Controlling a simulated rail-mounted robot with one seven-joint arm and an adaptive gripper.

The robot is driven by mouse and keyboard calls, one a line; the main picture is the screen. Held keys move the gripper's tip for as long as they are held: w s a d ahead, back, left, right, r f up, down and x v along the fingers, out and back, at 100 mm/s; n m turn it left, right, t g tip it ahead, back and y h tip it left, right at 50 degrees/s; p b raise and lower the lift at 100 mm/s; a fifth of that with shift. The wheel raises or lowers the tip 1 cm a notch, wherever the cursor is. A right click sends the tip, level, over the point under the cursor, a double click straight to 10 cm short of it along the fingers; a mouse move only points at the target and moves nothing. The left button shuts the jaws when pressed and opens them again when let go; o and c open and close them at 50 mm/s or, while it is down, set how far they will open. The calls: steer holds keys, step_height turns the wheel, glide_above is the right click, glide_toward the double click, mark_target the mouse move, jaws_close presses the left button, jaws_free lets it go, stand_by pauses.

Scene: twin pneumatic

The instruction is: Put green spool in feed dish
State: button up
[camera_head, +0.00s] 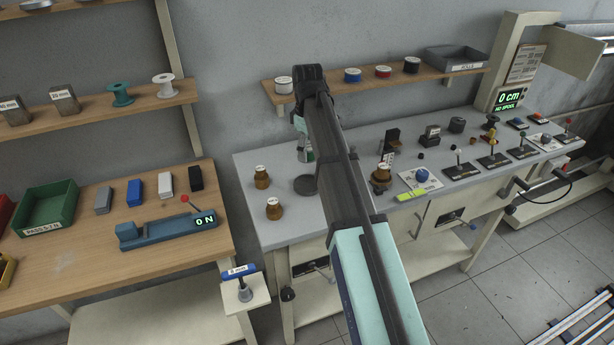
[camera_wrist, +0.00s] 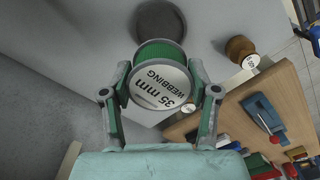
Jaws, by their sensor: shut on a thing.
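My gripper (camera_wrist: 160,92) is shut on the green spool (camera_wrist: 160,56), whose white end face reads "35 mm WEBBING". In the head view my gripper (camera_head: 305,140) is over the grey bench, and only a sliver of green (camera_head: 309,156) shows below it, mostly hidden by my arm. A dark round dish (camera_head: 305,185), which looks like the feed dish, sits on the bench below my gripper. In the wrist view the dark dish (camera_wrist: 160,17) lies just beyond the spool, which seems apart from it and above the bench.
Brown knobbed weights (camera_head: 262,178) stand left of the dish, and another brown piece (camera_head: 381,174) stands to its right. A wall shelf (camera_head: 330,87) with several spools is behind. A display (camera_head: 508,98) reads "0 cm NO SPOOL". A wooden table (camera_head: 75,255) adjoins at left.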

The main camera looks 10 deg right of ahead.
mark_target(307, 185)
step_height(307, 185, down, 11)
steer(key=shift+f+p, duration=0.1)
steer(key=shift+p, duration=0.75)
steer(key=shift+f, duration=0.15)
steer(key=o, duration=1.3)
steer(key=shift+c, duration=0.2)
step_height(307, 185, up, 12)
steer(key=shift+r+b, duration=0.2)
steer(key=shift+b, duration=0.8)
